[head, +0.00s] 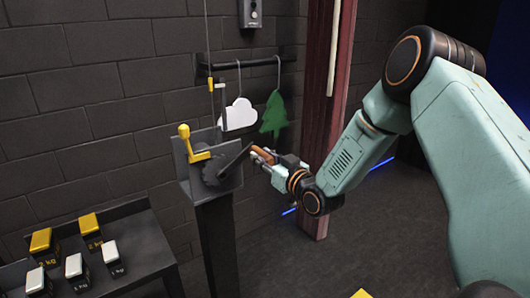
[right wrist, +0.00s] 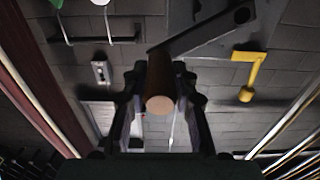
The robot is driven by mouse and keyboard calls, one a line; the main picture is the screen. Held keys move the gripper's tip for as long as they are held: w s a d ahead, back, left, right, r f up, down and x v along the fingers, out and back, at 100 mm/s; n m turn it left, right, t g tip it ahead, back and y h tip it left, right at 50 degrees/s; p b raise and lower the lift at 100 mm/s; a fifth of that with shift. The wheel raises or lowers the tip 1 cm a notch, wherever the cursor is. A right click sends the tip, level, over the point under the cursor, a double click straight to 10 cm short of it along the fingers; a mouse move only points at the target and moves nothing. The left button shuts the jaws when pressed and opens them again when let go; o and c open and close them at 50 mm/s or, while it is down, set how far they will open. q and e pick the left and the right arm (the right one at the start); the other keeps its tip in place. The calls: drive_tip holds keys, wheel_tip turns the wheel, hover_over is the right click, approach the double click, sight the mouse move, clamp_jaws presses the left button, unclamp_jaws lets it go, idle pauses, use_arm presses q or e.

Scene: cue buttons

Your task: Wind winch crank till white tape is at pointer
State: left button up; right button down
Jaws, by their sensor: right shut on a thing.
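The winch (head: 212,172) stands on a dark post, with a dark crank arm (head: 236,160) slanting up to the right. The crank's brown wooden handle (head: 263,154) is between the fingers of my right gripper (head: 267,164), which is shut on it. In the right wrist view, the handle (right wrist: 160,98) points at the camera between both fingers, and the crank arm (right wrist: 205,33) runs up to the right. A thin rope (head: 207,45) rises above the winch. A small pale and yellow piece (head: 219,87) shows beside it; I cannot tell tape from pointer. My left gripper is out of view.
A yellow lever (head: 190,145) stands on the winch's left side. A white cloud (head: 238,115) and a green tree (head: 274,114) hang from a wall rail. Several yellow and white weights sit on a dark shelf (head: 140,245) at lower left. A reddish column (head: 325,120) stands behind my right arm.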

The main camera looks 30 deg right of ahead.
drive_tip(key=a+f+b, duration=0.4)
drive_tip(key=f+b, duration=0.8)
drive_tip(key=f, duration=0.2)
drive_tip(key=shift+f, duration=0.2)
idle(0.6)
drive_tip(key=shift+d, duration=0.1)
